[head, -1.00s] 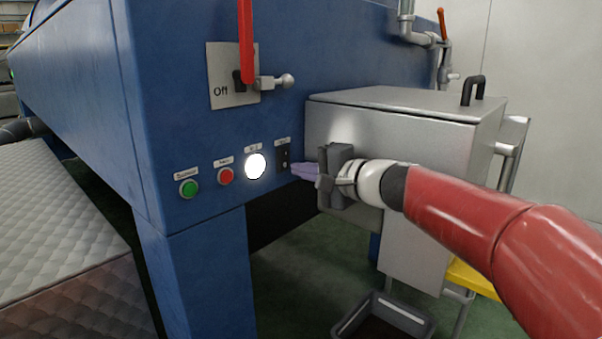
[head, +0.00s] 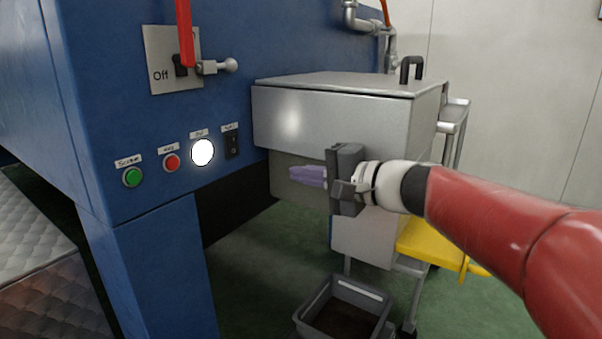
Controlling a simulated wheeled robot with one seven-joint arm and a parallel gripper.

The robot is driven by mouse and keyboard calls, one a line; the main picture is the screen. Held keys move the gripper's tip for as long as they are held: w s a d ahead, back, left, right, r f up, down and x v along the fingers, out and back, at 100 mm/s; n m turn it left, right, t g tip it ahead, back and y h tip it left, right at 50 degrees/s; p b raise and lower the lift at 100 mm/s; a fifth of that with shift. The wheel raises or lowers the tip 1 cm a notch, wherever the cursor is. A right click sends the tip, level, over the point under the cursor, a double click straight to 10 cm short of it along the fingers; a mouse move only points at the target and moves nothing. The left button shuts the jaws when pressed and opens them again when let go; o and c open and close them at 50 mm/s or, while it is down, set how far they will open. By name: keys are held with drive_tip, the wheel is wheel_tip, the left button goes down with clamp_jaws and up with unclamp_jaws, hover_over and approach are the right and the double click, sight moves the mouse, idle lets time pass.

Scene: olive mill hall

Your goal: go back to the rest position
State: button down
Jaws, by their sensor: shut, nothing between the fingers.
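My gripper (head: 292,176) is in the middle of the head view, at the end of my red and white arm. Its purple fingers are shut with nothing between them and point left toward the blue machine (head: 155,235). The fingertips appear apart from the machine's front. The front carries a green button (head: 132,177), a red button (head: 171,162), a lit white button (head: 202,152) and a small black switch (head: 233,145). The gripper body hides part of the steel box behind it.
A steel box (head: 330,123) with a black handle (head: 411,68) stands close behind my gripper. A red lever (head: 184,30) hangs above the buttons. A grey bin (head: 318,317) sits on the green floor, with a yellow piece (head: 425,245) to its right. Quilted grey surface (head: 35,240) lies left.

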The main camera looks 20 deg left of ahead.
drive_tip(key=s+d+f+n+h, duration=0.1)
drive_tip(key=s+d+f+h, duration=0.5)
drive_tip(key=d, duration=0.4)
drive_tip(key=s+d+f+n+t+h, duration=0.1)
drive_tip(key=s+d+f+h, duration=0.4)
drive_tip(key=s+d+f, duration=0.45)
drive_tip(key=s+d+f+n+h, duration=0.1)
drive_tip(key=s+d+f+h, duration=0.4)
drive_tip(key=d, duration=0.7)
wheel_tip(320, 180, up, 12)
drive_tip(key=p, duration=1.2)
drive_tip(key=shift+s, duration=0.3)
